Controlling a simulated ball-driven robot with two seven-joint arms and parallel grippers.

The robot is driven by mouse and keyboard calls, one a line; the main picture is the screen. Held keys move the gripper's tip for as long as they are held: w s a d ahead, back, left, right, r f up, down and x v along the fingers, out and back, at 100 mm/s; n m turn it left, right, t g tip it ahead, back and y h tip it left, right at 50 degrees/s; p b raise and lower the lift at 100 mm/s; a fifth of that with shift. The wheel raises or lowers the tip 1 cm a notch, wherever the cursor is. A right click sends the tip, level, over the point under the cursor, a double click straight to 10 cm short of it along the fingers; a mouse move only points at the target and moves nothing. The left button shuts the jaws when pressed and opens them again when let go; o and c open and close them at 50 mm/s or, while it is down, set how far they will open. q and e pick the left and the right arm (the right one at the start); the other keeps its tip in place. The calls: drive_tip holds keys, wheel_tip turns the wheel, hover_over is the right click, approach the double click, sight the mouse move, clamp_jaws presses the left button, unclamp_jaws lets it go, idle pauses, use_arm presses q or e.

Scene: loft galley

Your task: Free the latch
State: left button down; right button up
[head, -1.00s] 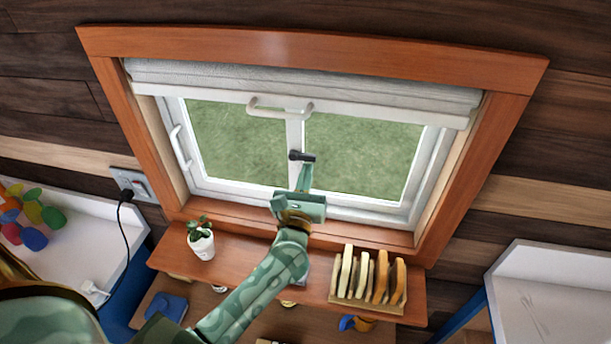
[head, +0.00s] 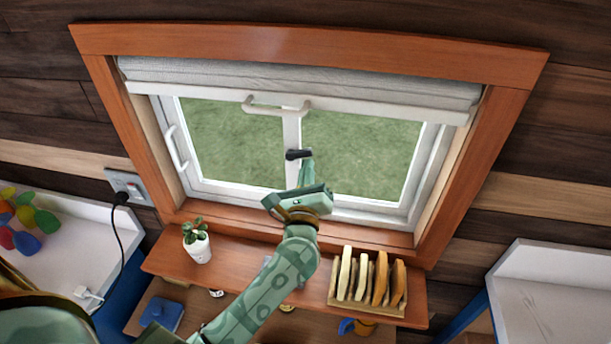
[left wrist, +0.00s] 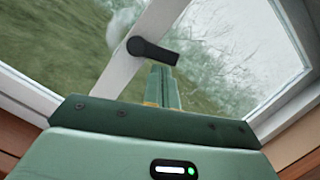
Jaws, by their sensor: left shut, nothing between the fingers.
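The latch is a dark handle (head: 297,154) on the white middle post of the window (head: 240,145). It lies roughly level, with its free end pointing right. In the left wrist view the latch (left wrist: 152,50) runs from its pivot on the post to the right, tilted slightly down. My left gripper (head: 306,168) is shut and empty, with its fingertips just below the latch's free end. The fingertips also show in the left wrist view (left wrist: 162,72), close under the handle; I cannot tell if they touch it. My right gripper is not in view.
A wooden shelf (head: 240,262) below the window holds a potted plant (head: 197,241) and a rack of boards (head: 368,281). A rolled blind (head: 290,85) with a white pull handle (head: 275,108) hangs above. A white side handle (head: 176,147) is at left.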

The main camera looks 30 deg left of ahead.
sight(303, 156)
use_arm(q)
drive_tip(key=n+b, duration=0.1)
drive_tip(key=n, duration=0.1)
drive_tip(key=r+n+g, duration=0.1)
drive_tip(key=n, duration=0.1)
drive_tip(key=r+n+y+b, duration=0.1)
drive_tip(key=n, duration=0.1)
drive_tip(key=shift+n+g+b, duration=0.3)
drive_tip(key=shift+n, duration=0.1)
drive_tip(key=n+b, duration=0.1)
drive_tip(key=r+n+b, duration=0.1)
drive_tip(key=n, duration=0.1)
drive_tip(key=r+n+g+b, duration=0.1)
drive_tip(key=shift+s+a+n, duration=0.1)
drive_tip(key=shift+a+n, duration=0.3)
